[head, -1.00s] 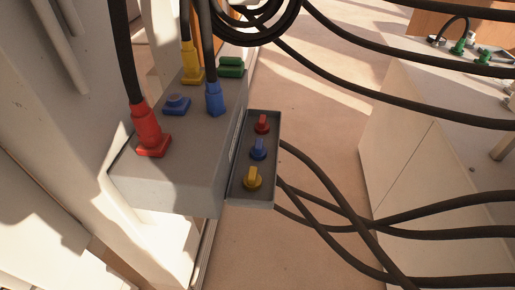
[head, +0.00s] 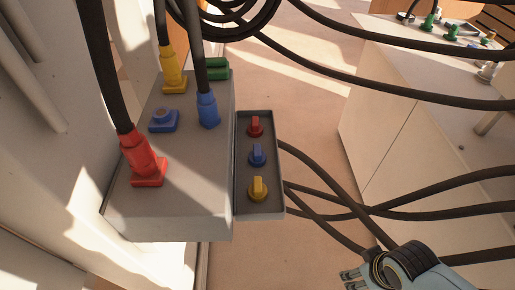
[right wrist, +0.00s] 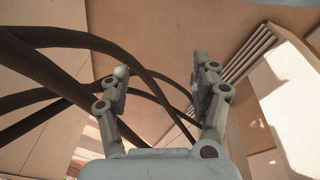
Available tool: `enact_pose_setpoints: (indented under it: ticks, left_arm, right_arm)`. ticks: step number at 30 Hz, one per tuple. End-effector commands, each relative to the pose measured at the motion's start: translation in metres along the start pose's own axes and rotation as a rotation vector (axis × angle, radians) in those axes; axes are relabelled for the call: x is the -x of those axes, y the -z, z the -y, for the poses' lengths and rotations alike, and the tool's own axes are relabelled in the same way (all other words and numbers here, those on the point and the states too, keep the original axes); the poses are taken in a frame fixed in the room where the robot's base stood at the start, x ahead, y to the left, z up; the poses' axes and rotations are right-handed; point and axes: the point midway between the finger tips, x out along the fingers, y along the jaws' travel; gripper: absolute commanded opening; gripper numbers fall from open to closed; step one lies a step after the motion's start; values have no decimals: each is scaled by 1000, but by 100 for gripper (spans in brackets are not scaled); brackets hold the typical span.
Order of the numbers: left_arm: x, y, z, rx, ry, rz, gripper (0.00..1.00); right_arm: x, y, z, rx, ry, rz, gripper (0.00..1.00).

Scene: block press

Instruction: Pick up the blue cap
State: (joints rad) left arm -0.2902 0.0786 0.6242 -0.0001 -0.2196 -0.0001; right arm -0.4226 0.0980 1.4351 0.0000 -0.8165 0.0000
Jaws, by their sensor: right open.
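The blue cap (head: 257,154), a small round piece with an upright tab, sits in the narrow grey tray (head: 241,205) on the right side of the grey box. It stands between a red cap (head: 255,127) and a yellow cap (head: 258,189). My right gripper (head: 350,279) is at the bottom of the head view, below and right of the tray and apart from it. In the right wrist view its fingers (right wrist: 162,78) are spread, with nothing between them. The blue cap does not show in that view. My left gripper is not in view.
The grey box (head: 194,187) carries red (head: 142,156), yellow (head: 171,68) and blue (head: 208,110) plugs on dark cables, plus a blue fitting (head: 163,121) and a green one (head: 217,70). Black cables (head: 325,187) cross right of the tray. A pale cabinet (head: 395,125) stands further right.

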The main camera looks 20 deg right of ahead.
Motion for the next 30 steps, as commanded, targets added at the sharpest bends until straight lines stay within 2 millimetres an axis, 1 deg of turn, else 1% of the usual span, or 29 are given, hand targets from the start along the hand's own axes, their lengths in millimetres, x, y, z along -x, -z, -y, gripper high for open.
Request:
enact_pose_setpoints:
  ticks: [1,3,6,11,16,18,19,21,23,29,30]
  left_arm:
    - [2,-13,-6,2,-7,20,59]
    - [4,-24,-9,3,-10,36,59]
    - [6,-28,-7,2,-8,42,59]
    - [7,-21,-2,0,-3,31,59]
    - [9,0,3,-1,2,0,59]
    - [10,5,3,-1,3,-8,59]
    - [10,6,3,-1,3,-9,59]
    - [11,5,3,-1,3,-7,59]
    - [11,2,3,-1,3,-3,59]
    - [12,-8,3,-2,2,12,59]
    - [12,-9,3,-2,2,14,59]
  right_arm:
    - [20,16,-1,2,-1,-16,63]
    - [46,34,-1,6,-1,-29,63]
    - [81,54,-1,13,-1,-43,63]
    - [129,78,0,31,4,-63,63]
    - [180,103,4,83,20,-81,63]
    - [201,118,7,132,36,-89,63]
    - [209,124,9,162,46,-90,63]
    - [220,141,15,246,73,-90,63]
    - [223,153,19,314,96,-88,63]
    - [223,198,35,542,178,-97,63]
    - [223,209,39,592,198,-101,63]
